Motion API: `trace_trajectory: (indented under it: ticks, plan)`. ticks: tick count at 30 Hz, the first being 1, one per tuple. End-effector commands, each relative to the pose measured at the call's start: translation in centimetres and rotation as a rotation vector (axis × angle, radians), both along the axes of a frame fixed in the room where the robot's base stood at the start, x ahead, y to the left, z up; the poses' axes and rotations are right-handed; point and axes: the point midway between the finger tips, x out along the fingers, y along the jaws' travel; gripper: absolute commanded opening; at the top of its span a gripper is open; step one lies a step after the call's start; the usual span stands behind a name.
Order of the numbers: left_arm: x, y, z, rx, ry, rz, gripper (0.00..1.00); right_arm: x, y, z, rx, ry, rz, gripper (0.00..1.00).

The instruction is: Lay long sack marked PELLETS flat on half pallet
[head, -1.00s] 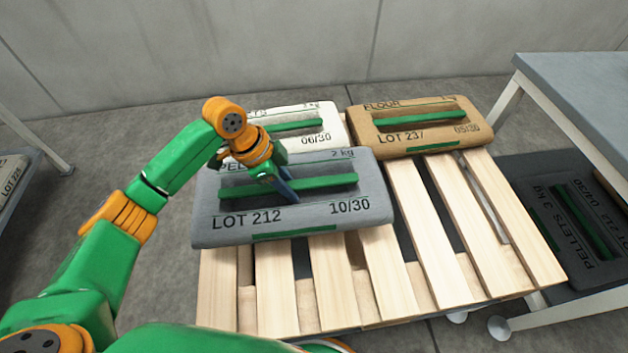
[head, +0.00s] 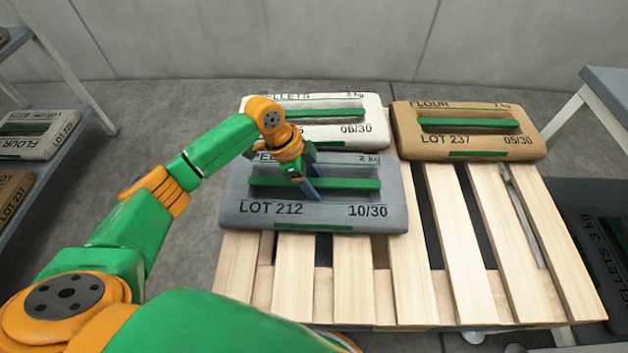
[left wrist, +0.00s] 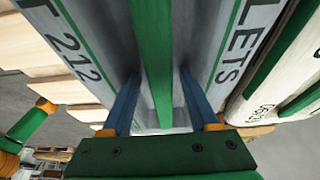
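The long grey sack marked PELLETS, LOT 212 (head: 385,195), lies flat, label up, on the near-left part of the wooden half pallet (head: 410,290). It has a raised green handle strip along its middle. My left gripper (head: 310,178) is over the sack's middle. In the left wrist view its two blue fingers (left wrist: 160,100) stand on either side of the green handle, with gaps between handle and fingers, so it is open. The sack also shows in the left wrist view (left wrist: 100,25). My right gripper is not in view.
A white PELLETS sack (head: 370,108) lies behind the grey one, and a brown FLOUR sack (head: 470,148) lies at the back right of the pallet. The pallet's front and right slats are bare. Racks with sacks stand at left (head: 55,155) and right (head: 610,95).

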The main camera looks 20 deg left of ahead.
Motion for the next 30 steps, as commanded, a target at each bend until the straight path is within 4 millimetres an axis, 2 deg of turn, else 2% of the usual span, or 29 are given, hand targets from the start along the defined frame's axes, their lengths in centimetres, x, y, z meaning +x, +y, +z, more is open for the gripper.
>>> trace_trajectory:
  ticks: [2, 5, 12, 17, 21, 30]
  plan:
    - [0.0, 0.0, 0.1, 0.0, 0.001, 0.0, 0.62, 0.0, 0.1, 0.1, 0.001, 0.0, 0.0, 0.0]
    - [-0.1, 0.5, 1.4, -0.001, -0.002, 0.002, 0.62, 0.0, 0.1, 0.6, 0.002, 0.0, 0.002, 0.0]
    - [-0.6, 3.0, 7.8, 0.0, -0.003, 0.002, 0.62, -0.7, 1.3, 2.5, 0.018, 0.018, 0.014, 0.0]
    - [-1.0, 4.1, 10.5, -0.002, -0.002, 0.002, 0.62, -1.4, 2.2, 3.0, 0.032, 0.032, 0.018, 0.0]
    - [-1.1, 4.4, 11.2, -0.001, 0.001, 0.0, 0.62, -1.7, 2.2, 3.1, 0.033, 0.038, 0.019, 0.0]
    - [-1.1, 4.4, 11.1, -0.001, 0.001, 0.0, 0.62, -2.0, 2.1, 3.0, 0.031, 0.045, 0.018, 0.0]
